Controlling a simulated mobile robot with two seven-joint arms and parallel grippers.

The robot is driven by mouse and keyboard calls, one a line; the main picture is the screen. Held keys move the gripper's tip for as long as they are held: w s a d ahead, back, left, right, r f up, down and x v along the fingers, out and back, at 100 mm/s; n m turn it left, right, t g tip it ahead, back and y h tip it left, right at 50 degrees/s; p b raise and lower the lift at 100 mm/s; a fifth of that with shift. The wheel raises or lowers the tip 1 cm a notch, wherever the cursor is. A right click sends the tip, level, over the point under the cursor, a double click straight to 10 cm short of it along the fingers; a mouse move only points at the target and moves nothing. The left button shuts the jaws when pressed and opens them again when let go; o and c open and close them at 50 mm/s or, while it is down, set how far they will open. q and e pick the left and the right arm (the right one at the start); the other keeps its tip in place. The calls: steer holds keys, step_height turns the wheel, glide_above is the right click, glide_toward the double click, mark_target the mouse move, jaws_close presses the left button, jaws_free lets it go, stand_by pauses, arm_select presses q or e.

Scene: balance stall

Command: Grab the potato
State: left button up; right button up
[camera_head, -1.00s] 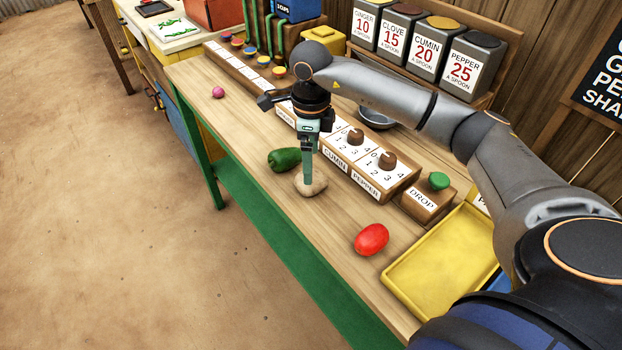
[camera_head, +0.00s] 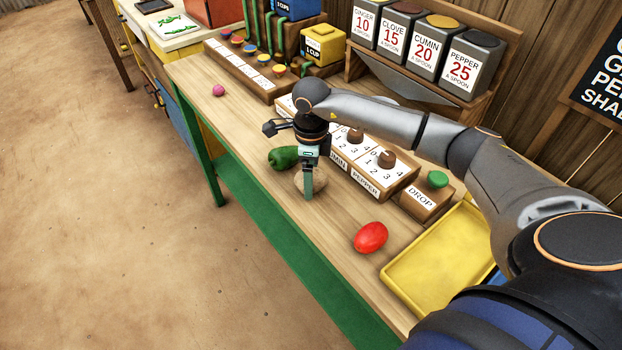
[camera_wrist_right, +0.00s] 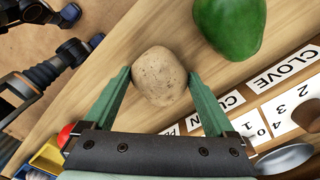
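The potato (camera_wrist_right: 159,76) is pale tan and lies on the wooden counter. In the right wrist view it sits between the tips of my right gripper (camera_wrist_right: 158,84), whose green fingers are spread wide, one on each side. I cannot tell whether either finger touches it. In the head view the right gripper (camera_head: 308,190) points down over the potato (camera_head: 298,181) and hides part of it. My left gripper does not show in the head view.
A green pepper (camera_head: 284,157) lies close behind the potato, and a red tomato (camera_head: 371,237) lies nearer. A yellow tray (camera_head: 440,262) and the dial box (camera_head: 385,180) stand to the right. A pink ball (camera_head: 218,90) lies far left. The counter's left edge is near.

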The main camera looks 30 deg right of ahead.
steer(key=c, duration=0.8)
steer(key=shift+r, duration=0.1)
steer(key=shift+c, duration=0.2)
